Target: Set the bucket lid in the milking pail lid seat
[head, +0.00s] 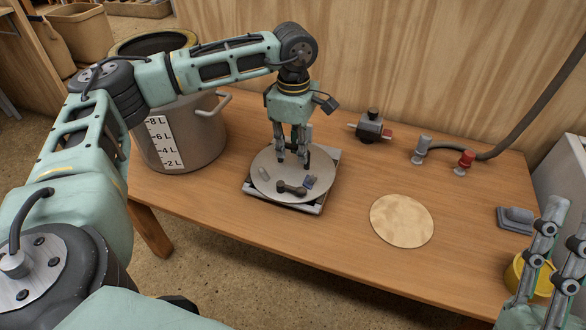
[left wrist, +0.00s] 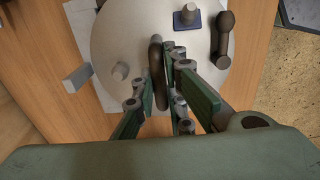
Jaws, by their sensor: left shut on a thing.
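The bucket lid (head: 262,186) is a flat round grey metal disc lying over a low square stand on the table. It carries a dark bar handle, a second dark bar and small fittings; it also shows in the left wrist view (left wrist: 118,40). My left gripper (head: 292,160) points down over the lid, its fingers shut on the upright dark handle (left wrist: 157,75). The grey milking pail (head: 205,150), with a litre scale, stands left; my left arm hides part of its rim and opening (head: 150,43). My right gripper (head: 568,218) is open and empty at lower right, partly cut off.
A round tan disc (head: 402,220) lies right of the lid. A small valve-like device (head: 371,126), grey and red fittings (head: 465,162) with a hose, and a grey block (head: 516,216) stand farther right. A yellow bowl (head: 543,276) is behind my right gripper. The table's front middle is bare.

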